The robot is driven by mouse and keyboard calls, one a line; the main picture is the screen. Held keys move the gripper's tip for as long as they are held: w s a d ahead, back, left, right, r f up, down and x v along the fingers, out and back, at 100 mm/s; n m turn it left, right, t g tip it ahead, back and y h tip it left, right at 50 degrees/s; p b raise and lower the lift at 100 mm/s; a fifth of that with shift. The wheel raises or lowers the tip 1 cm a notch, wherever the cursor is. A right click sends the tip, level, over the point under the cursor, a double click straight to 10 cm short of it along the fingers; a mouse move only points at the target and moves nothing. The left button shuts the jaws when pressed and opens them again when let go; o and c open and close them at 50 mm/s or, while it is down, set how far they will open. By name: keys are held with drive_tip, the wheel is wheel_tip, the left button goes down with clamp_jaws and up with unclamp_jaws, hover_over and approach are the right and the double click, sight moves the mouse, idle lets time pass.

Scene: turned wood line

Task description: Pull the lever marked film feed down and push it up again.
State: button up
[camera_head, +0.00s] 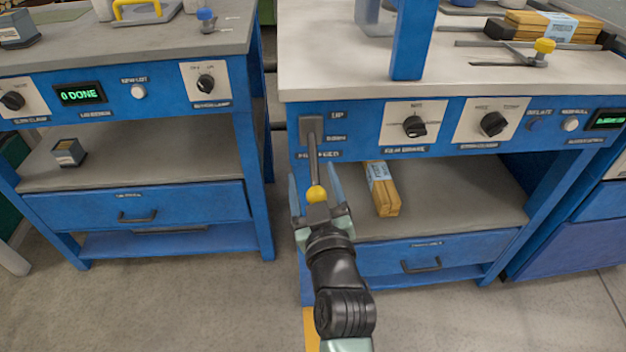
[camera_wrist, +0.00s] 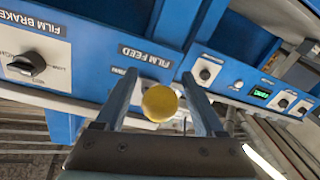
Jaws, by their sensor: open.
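The film feed lever has a yellow ball knob (camera_head: 317,193) on a thin stem coming from a grey slotted plate (camera_head: 312,130) at the left end of the right bench's blue front. The labels UP and DOWN stand beside the plate. My gripper (camera_head: 313,173) is open, with one finger on each side of the knob. In the wrist view the knob (camera_wrist: 160,103) sits between the two fingers, with a visible gap on both sides. The FILM FEED label (camera_wrist: 146,57) appears upside down behind it. The stem is mostly hidden there, and the lever's exact position is hard to tell.
The film brake knob (camera_head: 415,126) and another black knob (camera_head: 493,123) are to the right on the same panel. Wrapped wooden pieces (camera_head: 381,188) lie on the shelf below. The left bench (camera_head: 120,196) stands across a narrow gap.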

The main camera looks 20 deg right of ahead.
clamp_jaws()
idle(1.4)
